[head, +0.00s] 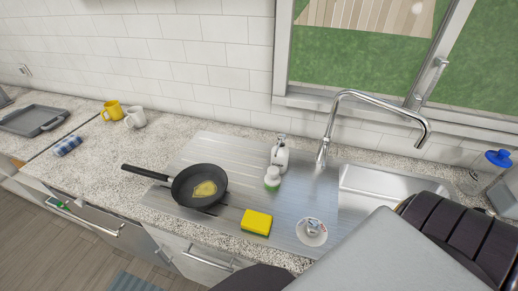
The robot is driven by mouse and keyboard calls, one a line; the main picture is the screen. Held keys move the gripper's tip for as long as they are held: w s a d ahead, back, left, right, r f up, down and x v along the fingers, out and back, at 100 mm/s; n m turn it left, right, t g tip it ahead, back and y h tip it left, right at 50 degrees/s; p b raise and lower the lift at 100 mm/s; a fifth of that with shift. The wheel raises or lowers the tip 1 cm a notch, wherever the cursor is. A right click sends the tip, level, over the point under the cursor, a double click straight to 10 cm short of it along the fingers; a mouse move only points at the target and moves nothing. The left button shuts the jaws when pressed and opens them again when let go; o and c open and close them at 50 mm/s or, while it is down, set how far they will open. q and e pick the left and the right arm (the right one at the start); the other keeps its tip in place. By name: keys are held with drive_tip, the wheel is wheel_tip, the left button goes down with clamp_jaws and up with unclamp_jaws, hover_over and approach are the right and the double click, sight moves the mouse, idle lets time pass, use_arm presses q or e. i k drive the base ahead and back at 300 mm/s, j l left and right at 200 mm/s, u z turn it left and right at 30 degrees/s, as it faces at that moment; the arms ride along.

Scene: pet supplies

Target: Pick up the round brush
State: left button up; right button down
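A small round white item with a green part (272,179) stands on the ribbed steel drainboard, just in front of a white soap dispenser (281,153). It looks like the round brush, but it is too small to be sure. Another small round white and grey item (312,228) lies nearer, right of the yellow sponge; I cannot tell exactly what it is. Neither gripper's fingertips show. Large grey and dark ribbed parts, seemingly of my arm, fill the lower right and hide part of the sink and counter.
A black frying pan (199,187) with yellow food lies on the drainboard (228,150), its handle pointing left. A yellow-green sponge (256,222) lies nearer. The faucet (381,106) arches over the sink (385,184). A blue-topped clear container (497,158) stands right. Mugs (124,113) stand left.

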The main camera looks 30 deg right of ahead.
sight(273, 179)
drive_tip(key=k+z, duration=0.1)
drive_tip(key=z, duration=1.1)
drive_tip(key=k+l+u, duration=0.2)
drive_tip(key=k+l, duration=0.2)
